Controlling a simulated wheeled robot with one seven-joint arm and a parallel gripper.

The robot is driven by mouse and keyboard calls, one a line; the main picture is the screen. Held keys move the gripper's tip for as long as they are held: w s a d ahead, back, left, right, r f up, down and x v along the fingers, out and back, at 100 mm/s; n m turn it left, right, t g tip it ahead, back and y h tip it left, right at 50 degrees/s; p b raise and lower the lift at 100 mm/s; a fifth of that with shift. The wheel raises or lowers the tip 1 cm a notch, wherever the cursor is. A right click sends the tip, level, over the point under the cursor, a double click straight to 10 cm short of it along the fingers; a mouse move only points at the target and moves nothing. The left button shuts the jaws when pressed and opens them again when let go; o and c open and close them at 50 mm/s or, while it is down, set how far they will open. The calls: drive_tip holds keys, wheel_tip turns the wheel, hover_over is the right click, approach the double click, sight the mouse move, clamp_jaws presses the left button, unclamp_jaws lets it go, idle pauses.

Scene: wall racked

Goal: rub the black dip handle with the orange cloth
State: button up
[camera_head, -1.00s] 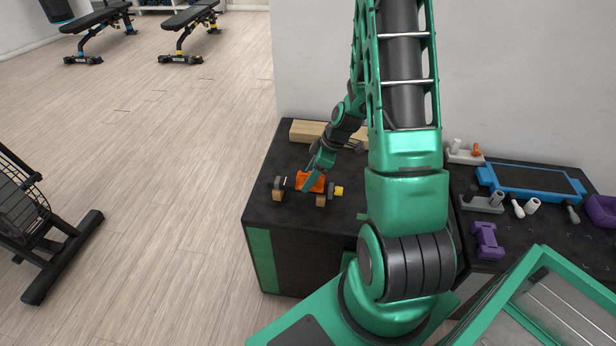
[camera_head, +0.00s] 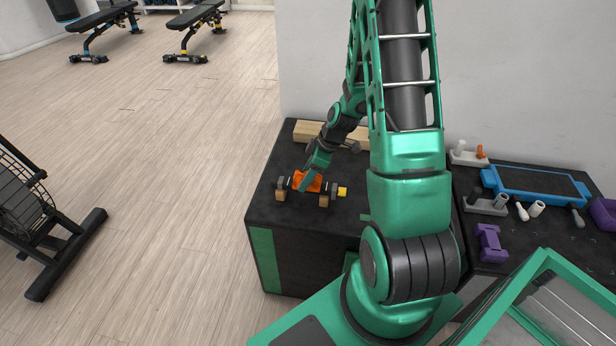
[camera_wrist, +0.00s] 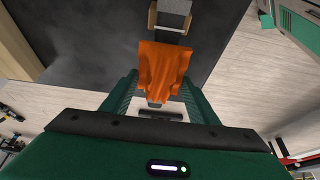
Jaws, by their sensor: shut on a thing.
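The orange cloth (camera_head: 306,180) is draped over the middle of the black dip handle (camera_head: 333,186), which lies across two small wooden supports on the black box top. My gripper (camera_head: 308,184) is shut on the orange cloth and reaches down to the handle from above. In the wrist view the cloth (camera_wrist: 163,68) hangs between my green fingers and hides much of the handle. A grey end part and a wooden support (camera_wrist: 170,19) show beyond it. Whether the cloth presses firmly on the handle cannot be told.
A long wooden block (camera_head: 308,132) lies at the back of the black box (camera_head: 264,212). A yellow piece (camera_head: 342,191) is at the handle's right end. To the right, another black surface carries a blue-framed tray (camera_head: 535,183) and a purple dumbbell (camera_head: 489,242).

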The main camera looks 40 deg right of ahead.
drive_tip(key=shift+w+a+f, duration=0.15)
drive_tip(key=shift+w+a, duration=0.75)
drive_tip(key=shift+a, duration=0.1)
drive_tip(key=shift+d+r, duration=0.15)
drive_tip(key=shift+r, duration=3.35)
